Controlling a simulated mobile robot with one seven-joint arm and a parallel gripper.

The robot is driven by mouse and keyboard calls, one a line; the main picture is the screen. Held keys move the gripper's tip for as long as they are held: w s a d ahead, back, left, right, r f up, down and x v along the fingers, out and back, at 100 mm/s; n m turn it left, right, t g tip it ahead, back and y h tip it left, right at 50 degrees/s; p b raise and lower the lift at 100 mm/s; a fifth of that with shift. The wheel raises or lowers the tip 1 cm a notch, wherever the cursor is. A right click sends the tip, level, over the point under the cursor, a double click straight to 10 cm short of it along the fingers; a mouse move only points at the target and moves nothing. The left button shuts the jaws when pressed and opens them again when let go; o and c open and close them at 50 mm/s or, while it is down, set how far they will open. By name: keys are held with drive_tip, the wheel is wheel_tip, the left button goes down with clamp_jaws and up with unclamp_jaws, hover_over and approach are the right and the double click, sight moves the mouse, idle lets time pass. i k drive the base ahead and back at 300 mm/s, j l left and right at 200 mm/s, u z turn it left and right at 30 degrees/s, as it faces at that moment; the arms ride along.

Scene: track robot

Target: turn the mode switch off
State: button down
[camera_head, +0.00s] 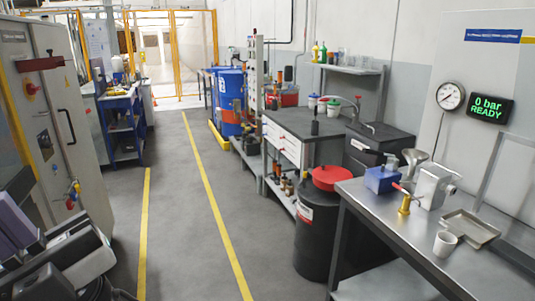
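I cannot make out which part is the mode switch. A grey cabinet (50,130) stands at the left edge and carries a red round knob (32,88) on its upper face. Small red and blue fittings (72,196) sit lower on the same cabinet, too small to read. On the steel bench at the right are a blue box (381,180) and a grey metal unit (434,187). I cannot see my gripper's fingers. Grey and purple parts fill the lower left corner, and I cannot tell whether they are mine.
The steel bench (400,230) holds a white cup (445,243) and a metal tray (470,229). A black drum (318,240) with a red lid stands beside it. A wall display (487,109) reads "0 bar READY". The grey floor between the yellow lines (200,175) is clear.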

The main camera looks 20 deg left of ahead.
sight(48, 145)
drive_tip(key=i+u, duration=0.2)
drive_tip(key=u, duration=0.15)
drive_tip(key=i+l+u, duration=0.1)
drive_tip(key=u, duration=0.3)
drive_tip(key=i+l+u, duration=0.2)
drive_tip(key=u, duration=0.15)
drive_tip(key=i+l+u, duration=0.2)
drive_tip(key=u, duration=0.2)
drive_tip(key=i+l+u, duration=0.6)
drive_tip(key=l+u, duration=0.15)
drive_tip(key=i+l+u, duration=0.25)
drive_tip(key=i+l, duration=1.65)
